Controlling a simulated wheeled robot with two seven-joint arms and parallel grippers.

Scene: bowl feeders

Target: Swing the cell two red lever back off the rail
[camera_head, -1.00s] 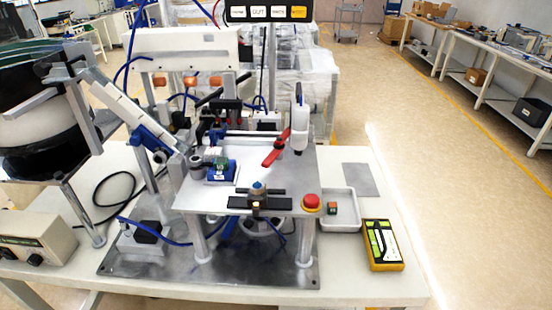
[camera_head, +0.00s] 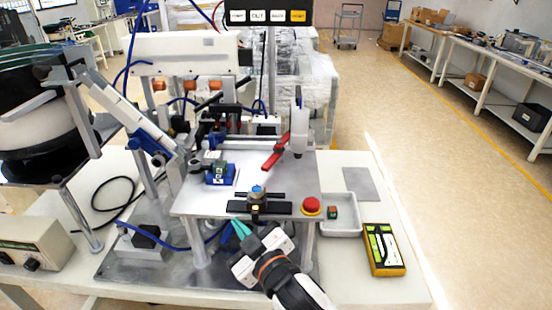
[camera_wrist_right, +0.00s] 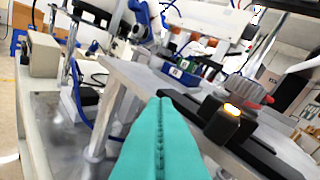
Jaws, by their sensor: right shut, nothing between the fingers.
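The red lever (camera_head: 276,152) stands on the raised metal plate (camera_head: 305,171) in the head view, slanting from lower left to upper right beside a white cylinder (camera_head: 299,132). My right gripper (camera_head: 240,229) is at the plate's front edge, below and in front of the lever and well apart from it. Its teal fingers (camera_wrist_right: 160,135) are pressed together and empty in the right wrist view. My left gripper is not in view.
A black bar with a blue-topped knob (camera_head: 258,193) lies along the plate's front. A red button (camera_head: 311,204) is at its right corner. A blue fixture (camera_head: 220,174) is at left. A grey tray (camera_head: 341,226) and a yellow meter (camera_head: 383,248) lie to the right.

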